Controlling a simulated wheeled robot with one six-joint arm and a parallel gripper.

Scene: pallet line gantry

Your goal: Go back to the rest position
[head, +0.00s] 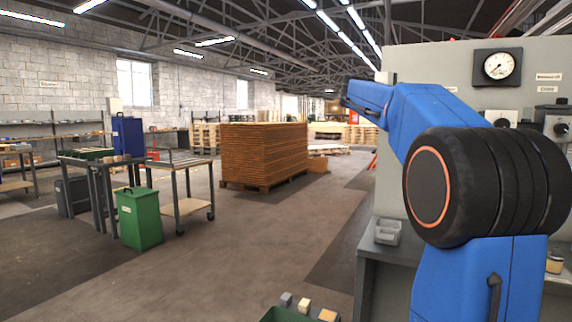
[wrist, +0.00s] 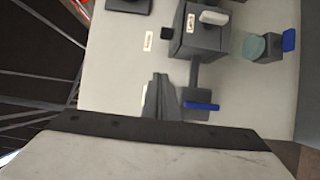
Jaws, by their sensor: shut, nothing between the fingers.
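My gripper (wrist: 158,98) shows in the wrist view as dark grey fingers close together, with nothing seen between them. It is in front of a pale panel (wrist: 120,62) that carries a grey box and blue-handled fittings. From this view I cannot tell how far the fingertips are from the panel. In the head view my blue arm rises at the right and bends to the left in front of the grey cabinet (head: 437,74). My gripper cannot be made out in that view.
The cabinet carries a round gauge (head: 498,66) and dark knobs. A small grey tray (head: 388,232) sits on its ledge. A green box (head: 282,314) with small blocks is at the bottom edge. A green bin (head: 139,218) and a plank stack (head: 262,152) stand left, with open floor between.

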